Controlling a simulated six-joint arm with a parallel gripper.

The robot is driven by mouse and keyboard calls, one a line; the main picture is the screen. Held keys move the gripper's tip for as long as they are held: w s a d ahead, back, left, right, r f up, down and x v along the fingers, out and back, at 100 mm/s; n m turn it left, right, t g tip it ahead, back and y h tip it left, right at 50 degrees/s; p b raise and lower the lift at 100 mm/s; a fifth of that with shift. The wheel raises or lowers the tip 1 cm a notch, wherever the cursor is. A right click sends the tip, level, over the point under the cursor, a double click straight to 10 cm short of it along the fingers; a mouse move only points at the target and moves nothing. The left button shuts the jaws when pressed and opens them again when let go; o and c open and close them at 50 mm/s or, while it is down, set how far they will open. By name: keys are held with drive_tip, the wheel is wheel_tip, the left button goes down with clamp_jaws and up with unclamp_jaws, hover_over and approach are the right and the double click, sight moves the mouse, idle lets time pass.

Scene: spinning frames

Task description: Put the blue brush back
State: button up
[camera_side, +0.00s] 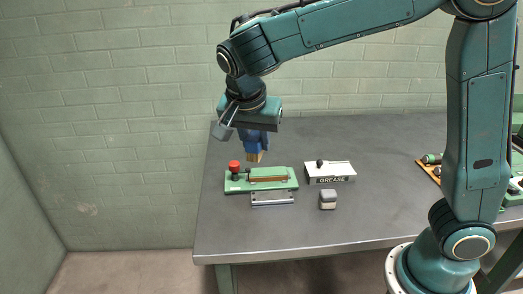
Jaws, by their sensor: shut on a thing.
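My gripper (250,127) is above the left part of the grey table, shut on the blue brush (252,141). The brush points down below the jaws, with its tan bristle end lowest. The bristles appear just above or behind the back edge of a green fixture; their exact clearance is unclear from this one view. The jaws hide the brush's upper part.
The green fixture (242,186) has a red knob (234,167) and a brown strip. A grey metal block (272,199) lies in front. A white GREASE box (340,172) and small grey block (327,200) stand to the right. Central table surface (385,150) is clear.

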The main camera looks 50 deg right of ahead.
drive_tip(key=shift+s+a+r+m, duration=0.3)
drive_tip(key=shift+s+a+r, duration=0.1)
drive_tip(key=shift+s+a, duration=0.25)
drive_tip(key=shift+d+f, duration=0.1)
wheel_tip(320, 180, down, 16)
drive_tip(key=shift+r, duration=0.2)
drive_tip(key=shift+f, duration=0.1)
drive_tip(key=shift+f, duration=2.05)
drive_tip(key=shift+f, duration=0.15)
drive_tip(key=o, duration=1)
